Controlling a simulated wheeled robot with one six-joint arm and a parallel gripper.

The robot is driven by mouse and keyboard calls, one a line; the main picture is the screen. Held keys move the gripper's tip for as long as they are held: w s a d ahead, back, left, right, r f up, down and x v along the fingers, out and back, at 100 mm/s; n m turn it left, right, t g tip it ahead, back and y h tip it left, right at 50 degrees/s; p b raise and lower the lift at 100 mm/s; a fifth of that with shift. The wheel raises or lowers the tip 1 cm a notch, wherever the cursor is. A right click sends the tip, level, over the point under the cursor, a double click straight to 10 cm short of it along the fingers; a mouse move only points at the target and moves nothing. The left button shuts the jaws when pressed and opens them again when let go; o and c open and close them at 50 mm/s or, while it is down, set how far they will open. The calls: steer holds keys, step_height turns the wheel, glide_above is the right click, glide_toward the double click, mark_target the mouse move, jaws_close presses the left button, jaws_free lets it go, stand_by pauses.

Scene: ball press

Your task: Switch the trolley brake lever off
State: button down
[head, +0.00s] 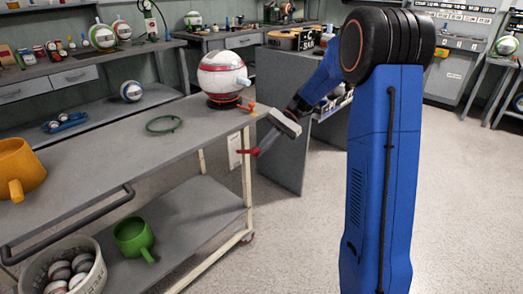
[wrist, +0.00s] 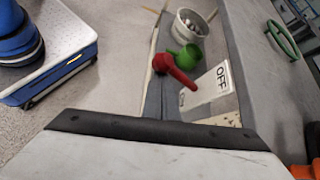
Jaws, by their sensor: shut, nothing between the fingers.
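The trolley (head: 140,140) stands at the left of the head view, a grey two-shelf cart with a pale frame. Its red brake lever (head: 248,152) is at the near right corner, below the top shelf. In the wrist view the lever (wrist: 175,70) slants from a thick red end to a thin end beside a white plate (wrist: 220,78) marked "OFF". My gripper (head: 268,138) is shut and empty, close to the lever. It fills the bottom of the wrist view (wrist: 160,125). I cannot tell whether it touches the lever.
A striped ball (head: 219,75) sits on a dark ring on the top shelf, near an orange part (head: 247,107). A green ring (head: 165,123) and an orange mug (head: 18,168) are also there. A green mug (head: 133,238) stands on the lower shelf. The floor to the right is clear.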

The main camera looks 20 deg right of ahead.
steer(key=w+d+r, duration=0.2)
steer(key=w+d, duration=0.2)
steer(key=d, duration=0.4)
steer(key=shift+w, duration=0.2)
steer(key=shift+r, duration=0.15)
stand_by(0.4)
steer(key=s+a+r+n+t+h, duration=0.2)
steer(key=s+r+n+h, duration=0.15)
steer(key=s, duration=1.15)
steer(key=s+a+r+n+t+h, duration=0.25)
steer(key=s+n+h, duration=0.2)
steer(key=s, duration=0.95)
steer(key=s+d+f+n+t+h, duration=0.1)
steer(key=s+f+n+t+h, duration=0.1)
steer(key=s, duration=0.8)
step_height(320, 180, down, 2)
steer(key=shift+d+f+t, duration=0.15)
steer(key=shift+d+t, duration=0.2)
steer(key=shift+t, duration=0.5)
